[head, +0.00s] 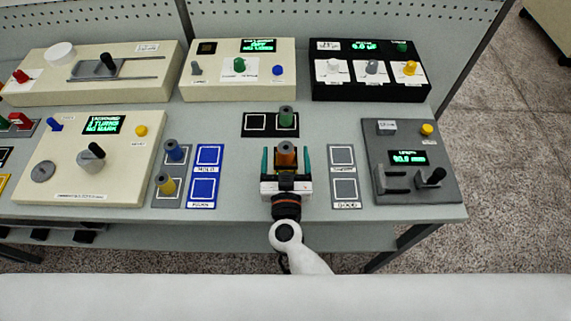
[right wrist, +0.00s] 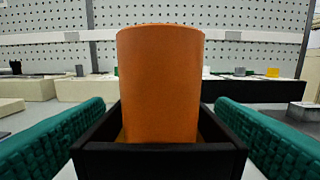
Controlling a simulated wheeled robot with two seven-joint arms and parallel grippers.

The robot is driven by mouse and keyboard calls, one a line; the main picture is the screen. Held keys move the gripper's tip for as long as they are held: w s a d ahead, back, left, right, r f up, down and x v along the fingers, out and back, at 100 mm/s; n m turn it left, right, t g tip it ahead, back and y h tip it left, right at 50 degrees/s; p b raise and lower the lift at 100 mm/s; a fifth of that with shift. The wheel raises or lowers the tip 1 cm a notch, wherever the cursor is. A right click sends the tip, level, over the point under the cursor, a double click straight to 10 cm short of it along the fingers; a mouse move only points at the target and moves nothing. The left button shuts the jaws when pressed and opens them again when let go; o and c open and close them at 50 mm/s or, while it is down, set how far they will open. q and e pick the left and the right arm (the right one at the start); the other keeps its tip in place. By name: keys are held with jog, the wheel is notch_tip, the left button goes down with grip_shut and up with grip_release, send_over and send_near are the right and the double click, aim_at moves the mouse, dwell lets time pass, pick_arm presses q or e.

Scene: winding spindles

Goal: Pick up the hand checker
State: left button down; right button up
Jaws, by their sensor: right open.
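An upright orange cylinder (head: 286,155) stands in a black open-topped holder; it looks like the hand checker, though no label confirms this. In the right wrist view the orange cylinder (right wrist: 160,85) fills the middle, its lower end hidden inside the black holder (right wrist: 160,160). My right gripper (head: 286,160) is open, with one teal finger on each side of the cylinder and holder. Gaps show between the fingers and the holder in the right wrist view. My left gripper is not in view.
A green spindle (head: 286,117) stands on a black pad just behind. Blue marked pads (head: 205,177) lie to the left and grey marked pads (head: 343,170) to the right. A grey device (head: 410,150) is at the right; cream consoles (head: 95,185) are at the left.

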jog(key=shift+w, duration=0.85)
jog(key=c, duration=1.3)
notch_tip(320, 180, up, 10)
jog(key=p, duration=1.1)
jog(key=shift+p, duration=0.4)
jog(key=shift+f, duration=0.1)
jog(key=shift+f+b, duration=3.3)
jog(key=shift+f, duration=1)
jog(key=shift+f+b, duration=0.4)
jog(key=shift+f, duration=0.2)
jog(key=shift+s, duration=0.1)
jog(key=o, duration=1.3)
